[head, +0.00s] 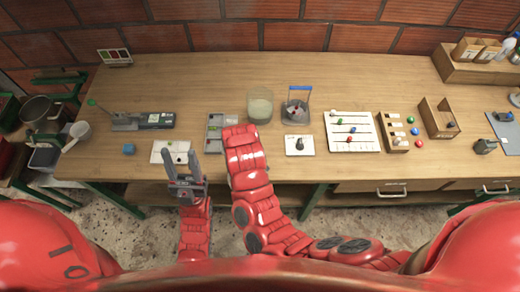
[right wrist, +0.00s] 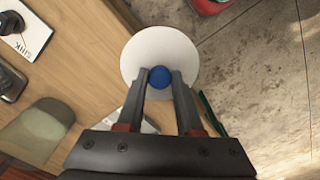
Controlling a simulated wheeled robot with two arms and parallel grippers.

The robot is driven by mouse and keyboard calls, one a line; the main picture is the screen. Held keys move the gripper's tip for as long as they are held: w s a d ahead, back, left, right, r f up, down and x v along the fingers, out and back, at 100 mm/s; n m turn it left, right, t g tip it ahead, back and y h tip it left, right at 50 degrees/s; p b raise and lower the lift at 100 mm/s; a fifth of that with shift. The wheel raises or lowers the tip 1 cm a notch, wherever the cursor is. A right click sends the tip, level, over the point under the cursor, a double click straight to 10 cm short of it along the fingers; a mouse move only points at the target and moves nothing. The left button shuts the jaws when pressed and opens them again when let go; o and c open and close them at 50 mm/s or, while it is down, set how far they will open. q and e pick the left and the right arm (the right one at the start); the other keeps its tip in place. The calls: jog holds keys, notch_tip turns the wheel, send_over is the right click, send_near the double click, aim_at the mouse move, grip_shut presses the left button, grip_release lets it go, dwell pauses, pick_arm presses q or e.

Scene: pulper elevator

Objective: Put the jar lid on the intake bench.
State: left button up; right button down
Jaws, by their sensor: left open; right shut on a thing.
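The jar lid (right wrist: 160,48) is a white disc with a blue knob (right wrist: 160,77). My right gripper (right wrist: 160,82) is shut on that knob, and the lid hangs over the bench edge and floor in the right wrist view. In the head view my right arm hides this gripper and the lid. A wooden workbench (head: 225,75) runs across the head view; no label tells whether it is the intake bench. My left gripper (head: 186,168) is open and empty at its front edge, near a white card (head: 172,152). A greenish glass jar (head: 260,105) stands on the bench.
A grey tray (head: 214,132) lies by my right arm. A blue-handled basket (head: 296,108), a bead board (head: 352,132) and an open wooden box (head: 438,118) stand to the right. The bench's back strip is mostly clear.

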jog(key=shift+s+a+r, duration=0.1)
jog(key=shift+s, duration=0.6)
jog(key=w+d+b, duration=0.1)
jog(key=w+b, duration=0.1)
jog(key=w, duration=0.2)
jog(key=w+d+f+b, duration=0.1)
jog(key=w+d+b, duration=0.1)
jog(key=w, duration=0.2)
jog(key=w+d+f+b, duration=0.1)
jog(key=w+b, duration=0.1)
jog(key=w, duration=0.2)
jog(key=shift+w+d+f, duration=0.15)
jog(key=shift+w+d, duration=0.1)
jog(key=shift+d, duration=0.15)
jog(key=shift+w+d+r+p, duration=0.1)
jog(key=shift+w+r+p, duration=0.35)
jog(key=shift+p, duration=0.15)
jog(key=shift+w+d+f, duration=0.15)
jog(key=shift+w+f, duration=0.05)
jog(key=shift+w, duration=0.15)
jog(key=shift+w+d+r, duration=0.1)
jog(key=shift+w+d, duration=0.05)
jog(key=shift+w, duration=0.1)
notch_tip(320, 180, down, 3)
jog(key=shift+r+p, duration=0.1)
jog(key=shift+p, duration=1.15)
jog(key=shift+f, duration=0.6)
jog(key=c, duration=0.6)
grip_release()
jog(key=shift+o, duration=0.2)
